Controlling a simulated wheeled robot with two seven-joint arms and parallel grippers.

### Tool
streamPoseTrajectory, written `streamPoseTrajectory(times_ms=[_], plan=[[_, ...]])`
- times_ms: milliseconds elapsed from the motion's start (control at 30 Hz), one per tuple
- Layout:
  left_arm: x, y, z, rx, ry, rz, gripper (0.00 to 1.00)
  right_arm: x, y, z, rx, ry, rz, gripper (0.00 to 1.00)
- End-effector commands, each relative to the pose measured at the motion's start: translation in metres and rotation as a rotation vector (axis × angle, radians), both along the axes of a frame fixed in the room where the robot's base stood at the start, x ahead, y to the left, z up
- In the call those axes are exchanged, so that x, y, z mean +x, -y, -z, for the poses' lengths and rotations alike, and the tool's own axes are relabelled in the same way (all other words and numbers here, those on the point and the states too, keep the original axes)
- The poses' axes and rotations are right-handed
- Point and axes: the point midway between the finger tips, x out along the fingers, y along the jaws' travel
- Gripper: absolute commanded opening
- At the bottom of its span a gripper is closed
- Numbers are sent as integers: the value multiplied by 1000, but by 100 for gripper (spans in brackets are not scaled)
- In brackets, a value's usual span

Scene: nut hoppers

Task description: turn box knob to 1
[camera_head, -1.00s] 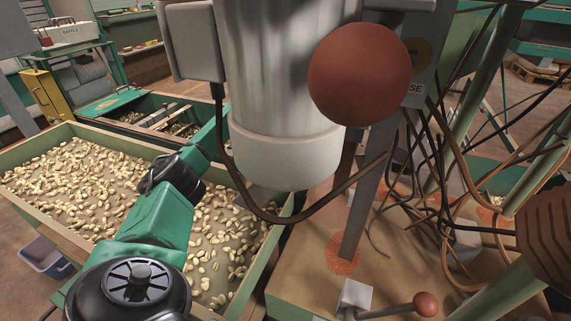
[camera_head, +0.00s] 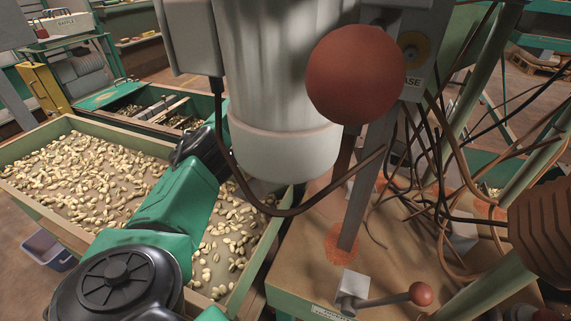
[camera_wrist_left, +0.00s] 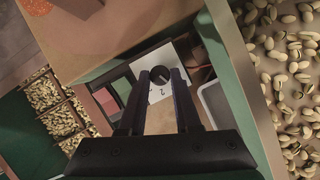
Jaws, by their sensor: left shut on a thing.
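The box knob (camera_wrist_left: 161,74) is a small dark round thing in the left wrist view, in front of a white plate (camera_wrist_left: 158,93) with a digit that looks like a 2. My left gripper (camera_wrist_left: 161,78) has its two dark fingers around the knob, shut on it. The knob's pointing direction cannot be made out. In the head view my left arm reaches in from the lower left, and its gripper is hidden. My right gripper is in neither view now.
A wide tray of pistachios (camera_head: 85,170) lies at the left. A big grey cylinder (camera_head: 283,140) and a red ball (camera_head: 356,75) block the centre. A red-tipped lever (camera_head: 421,293) sits on the brown table (camera_head: 310,265). Loose cables (camera_head: 440,190) hang at the right.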

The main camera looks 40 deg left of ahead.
Motion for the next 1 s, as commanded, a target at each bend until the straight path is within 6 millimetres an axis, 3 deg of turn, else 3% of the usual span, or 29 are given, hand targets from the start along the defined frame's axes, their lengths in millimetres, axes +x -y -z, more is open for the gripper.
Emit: streamPoseTrajectory(times_ms=[200, 233, 300, 733, 900, 1000], plan=[[0, -1, 0, 2, 0, -2, 0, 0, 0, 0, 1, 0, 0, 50], [0, -1, 0, 2, 0, -2, 35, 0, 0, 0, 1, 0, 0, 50], [0, -1, 0, 2, 0, -2, 62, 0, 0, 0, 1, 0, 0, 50], [-1, 0, -1, 1, 1, -35, 62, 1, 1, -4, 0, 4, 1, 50], [-4, -1, 1, 3, -2, -202, 62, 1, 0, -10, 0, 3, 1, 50], [-5, 0, 7, 4, 1, -344, 62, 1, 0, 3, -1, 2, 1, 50]])
